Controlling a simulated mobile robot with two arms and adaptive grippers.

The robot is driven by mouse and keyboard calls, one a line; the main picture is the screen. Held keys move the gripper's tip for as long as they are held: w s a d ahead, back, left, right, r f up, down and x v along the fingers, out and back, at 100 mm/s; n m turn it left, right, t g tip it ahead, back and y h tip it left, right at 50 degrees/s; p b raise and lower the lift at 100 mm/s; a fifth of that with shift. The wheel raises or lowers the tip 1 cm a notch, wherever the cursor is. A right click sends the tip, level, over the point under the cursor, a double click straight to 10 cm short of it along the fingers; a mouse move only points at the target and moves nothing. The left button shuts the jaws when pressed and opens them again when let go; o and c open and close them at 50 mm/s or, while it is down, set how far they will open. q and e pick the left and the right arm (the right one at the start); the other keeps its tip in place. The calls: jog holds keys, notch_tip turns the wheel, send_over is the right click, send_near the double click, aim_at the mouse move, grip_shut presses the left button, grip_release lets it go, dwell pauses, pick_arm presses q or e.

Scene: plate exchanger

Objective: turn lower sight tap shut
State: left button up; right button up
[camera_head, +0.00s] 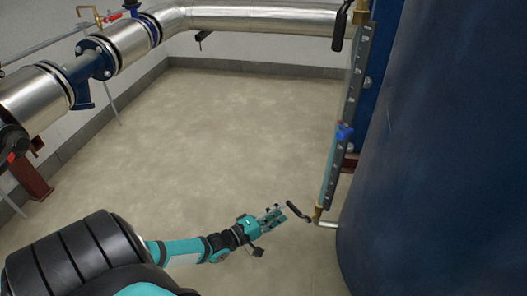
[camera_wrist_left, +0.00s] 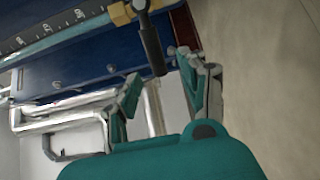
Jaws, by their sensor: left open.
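The lower sight tap (camera_head: 317,213) is a brass fitting at the foot of the sight gauge, with a black lever (camera_head: 297,209) pointing left and tilted. In the left wrist view the brass tap (camera_wrist_left: 122,13) is at the top, and its black lever (camera_wrist_left: 151,45) hangs down to between my fingers. My left gripper (camera_head: 280,212) is open and empty, just left of the lever in the head view. In the wrist view the left gripper (camera_wrist_left: 160,69) has its fingers either side of the lever's end. I cannot tell whether they touch it. My right gripper is not in view.
The sight gauge (camera_head: 345,125) runs up the blue tank (camera_head: 440,150) at right. An upper tap's black lever (camera_head: 338,31) hangs at the top. Insulated pipes (camera_head: 130,42) run along the left and back. The floor (camera_head: 210,130) between is clear.

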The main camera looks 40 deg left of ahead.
pick_arm(q)
jog(key=v, duration=0.7)
dwell(0.4)
